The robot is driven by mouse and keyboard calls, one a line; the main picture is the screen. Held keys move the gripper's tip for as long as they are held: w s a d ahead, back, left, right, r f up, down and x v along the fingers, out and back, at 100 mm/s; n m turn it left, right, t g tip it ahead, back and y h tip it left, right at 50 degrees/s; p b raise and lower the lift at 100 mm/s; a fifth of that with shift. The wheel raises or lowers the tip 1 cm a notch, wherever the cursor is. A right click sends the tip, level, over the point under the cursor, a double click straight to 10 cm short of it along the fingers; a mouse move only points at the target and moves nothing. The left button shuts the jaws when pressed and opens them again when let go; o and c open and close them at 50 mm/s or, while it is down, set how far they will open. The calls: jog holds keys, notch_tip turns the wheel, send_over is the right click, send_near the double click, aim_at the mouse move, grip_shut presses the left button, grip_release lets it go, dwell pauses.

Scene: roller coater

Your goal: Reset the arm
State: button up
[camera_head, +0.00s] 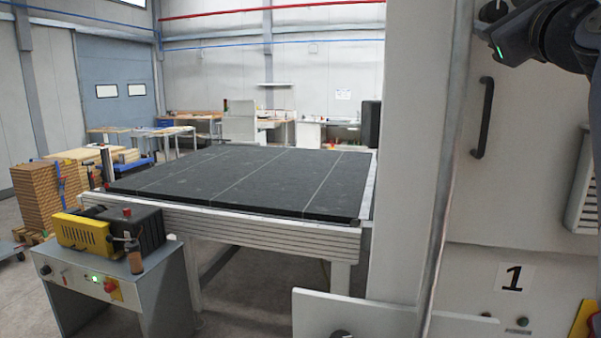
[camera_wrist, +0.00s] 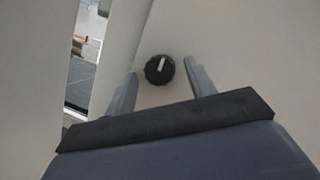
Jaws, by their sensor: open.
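My gripper (camera_wrist: 160,70) is open in the wrist view, with one grey finger on each side of a round black knob (camera_wrist: 160,69). The knob has a white pointer line and sits on a pale panel. Nothing shows between the fingers and the knob, and I cannot tell how far the fingertips are from the panel. In the head view, a dark part of my arm with a green light (camera_head: 500,50) is at the top right, close below a black knob (camera_head: 493,9) on the pale machine cabinet. The fingers do not show clearly there.
The pale cabinet (camera_head: 410,150) with a dark handle (camera_head: 483,118) and a "1" label (camera_head: 515,278) fills the right. A long dark table (camera_head: 250,180) stands left of it. A control box (camera_head: 110,290) with a yellow device (camera_head: 82,233) stands front left.

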jog(key=m+h, duration=0.1)
jog(key=m, duration=0.2)
jog(key=shift+a+p, duration=0.15)
jog(key=shift+p, duration=0.15)
jog(key=shift+r+m+h+p, duration=0.15)
jog(key=shift+m+h+p, duration=0.6)
jog(key=shift+m, duration=0.35)
jog(key=shift+m+h+p, duration=0.45)
jog(key=shift+m+p, duration=0.15)
jog(key=shift+m, duration=0.3)
jog(key=shift+f+m+h+p, duration=0.2)
jog(key=shift+m+h+p, duration=0.2)
jog(key=shift+m, duration=0.2)
jog(key=shift+a+f, duration=0.1)
